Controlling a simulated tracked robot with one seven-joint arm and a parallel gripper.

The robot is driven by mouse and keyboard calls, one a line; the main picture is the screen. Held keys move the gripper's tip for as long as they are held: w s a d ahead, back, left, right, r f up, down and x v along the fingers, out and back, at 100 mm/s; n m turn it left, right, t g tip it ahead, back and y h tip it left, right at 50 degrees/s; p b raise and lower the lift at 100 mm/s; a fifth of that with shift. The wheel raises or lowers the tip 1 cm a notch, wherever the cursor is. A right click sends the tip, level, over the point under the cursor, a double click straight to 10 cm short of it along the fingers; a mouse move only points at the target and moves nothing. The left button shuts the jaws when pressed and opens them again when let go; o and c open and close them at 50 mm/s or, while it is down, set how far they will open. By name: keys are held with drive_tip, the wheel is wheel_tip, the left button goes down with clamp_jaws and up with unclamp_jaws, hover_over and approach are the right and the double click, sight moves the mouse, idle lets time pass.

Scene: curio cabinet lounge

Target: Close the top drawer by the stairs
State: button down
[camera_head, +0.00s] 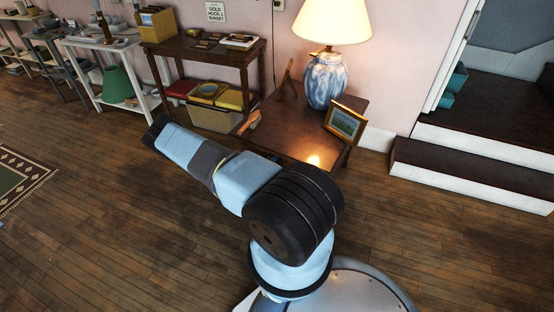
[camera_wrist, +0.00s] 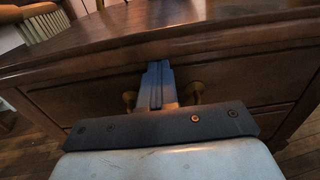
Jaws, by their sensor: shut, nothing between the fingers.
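My gripper (camera_wrist: 158,66) shows in the wrist view with its two fingers together and nothing between them. The fingers point at the dark wood front of a drawer (camera_wrist: 235,85) under a wooden top. One brass knob (camera_wrist: 129,98) is left of the fingers and another (camera_wrist: 193,92) is right of them. I cannot tell whether the fingertips touch the wood, or how far out the drawer stands. In the head view a low wooden side table (camera_head: 290,140) stands by the stairs (camera_head: 470,160); its drawer front is hidden there. My fingers cannot be made out in that view.
A lit lamp (camera_head: 326,80) with a blue and white base and a framed picture (camera_head: 345,123) stand on the side table. A taller wooden table (camera_head: 205,50) with boxes below is to its left. Wooden floor (camera_head: 120,220) is clear in front, with a green rug (camera_head: 22,180) at far left.

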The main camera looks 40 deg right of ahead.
drive_tip(key=v, duration=1.4)
drive_tip(key=w+a+r+m+g+y, duration=0.1)
drive_tip(key=a+r+m+g+y, duration=0.3)
drive_tip(key=r, duration=0.8)
drive_tip(key=a+r+m+g, duration=0.2)
drive_tip(key=r+m, duration=0.5)
drive_tip(key=r, duration=0.5)
drive_tip(key=w+a+r+m+g+y, duration=0.1)
drive_tip(key=a+r+m+g+y, duration=0.25)
drive_tip(key=r, duration=0.95)
drive_tip(key=s+a+r+m+t+y, duration=0.2)
drive_tip(key=s+a+r+t+y, duration=0.1)
drive_tip(key=s+a+r, duration=0.2)
drive_tip(key=s+a+r+m+t+y, duration=0.3)
drive_tip(key=s+r, duration=0.7)
drive_tip(key=r, duration=0.4)
drive_tip(key=s+a+r+m+t+y, duration=0.2)
drive_tip(key=s+a+r, duration=0.4)
drive_tip(key=r, duration=0.4)
drive_tip(key=shift+s+a+t+y, duration=0.3)
drive_tip(key=shift+s+t+y, duration=0.35)
drive_tip(key=shift+s+y, duration=0.1)
drive_tip(key=shift+r, duration=0.15)
